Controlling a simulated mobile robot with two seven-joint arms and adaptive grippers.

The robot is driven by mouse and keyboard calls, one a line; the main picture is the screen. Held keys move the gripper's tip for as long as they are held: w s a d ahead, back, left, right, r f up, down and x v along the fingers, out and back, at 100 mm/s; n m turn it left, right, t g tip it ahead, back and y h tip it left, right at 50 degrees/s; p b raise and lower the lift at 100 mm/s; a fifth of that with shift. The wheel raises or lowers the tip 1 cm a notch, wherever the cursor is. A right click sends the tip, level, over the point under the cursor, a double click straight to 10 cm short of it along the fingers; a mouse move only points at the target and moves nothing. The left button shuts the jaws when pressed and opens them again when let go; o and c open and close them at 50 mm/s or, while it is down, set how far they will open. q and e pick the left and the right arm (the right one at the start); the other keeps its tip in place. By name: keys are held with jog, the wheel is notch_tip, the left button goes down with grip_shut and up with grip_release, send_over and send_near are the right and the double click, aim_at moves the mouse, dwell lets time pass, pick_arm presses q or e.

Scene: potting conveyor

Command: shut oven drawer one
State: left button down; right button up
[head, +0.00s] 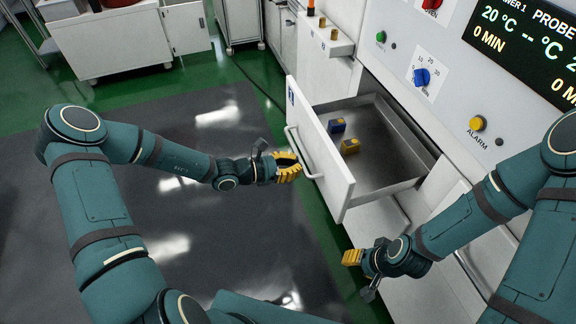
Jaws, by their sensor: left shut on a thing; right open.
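The oven drawer (385,172) is pulled out from the white oven front in the head view. Its white front panel (320,150) faces left and carries a pale bar handle (303,153). A small blue block with a yellow top (337,125) and a yellow and blue block (350,146) lie inside the drawer near its front. My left gripper (289,167) has yellow fingers and is at the handle, shut on it; the fingers partly hide the contact. My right gripper (352,258) is open and empty, below and in front of the drawer.
The control panel above the drawer has a blue knob (422,77), a yellow alarm button (478,123), a green button (381,37) and a display (525,45). White cabinets (110,38) stand at the back left. The dark floor mat (215,130) is clear.

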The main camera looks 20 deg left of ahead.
pick_arm(q)
jog(key=r+x, duration=0.1)
jog(key=x, duration=0.7)
jog(key=r+x, duration=0.2)
jog(key=x, duration=0.6)
jog(key=r+x, duration=0.1)
jog(key=x, duration=0.7)
jog(key=shift+w+d+r, duration=0.25)
jog(key=shift+d+r, duration=0.1)
jog(key=shift+d, duration=0.05)
jog(key=shift+d+r, duration=0.15)
pick_arm(e)
jog(key=shift+a+f, duration=0.1)
jog(key=shift+f, duration=0.05)
pick_arm(q)
jog(key=shift+w+r, duration=0.1)
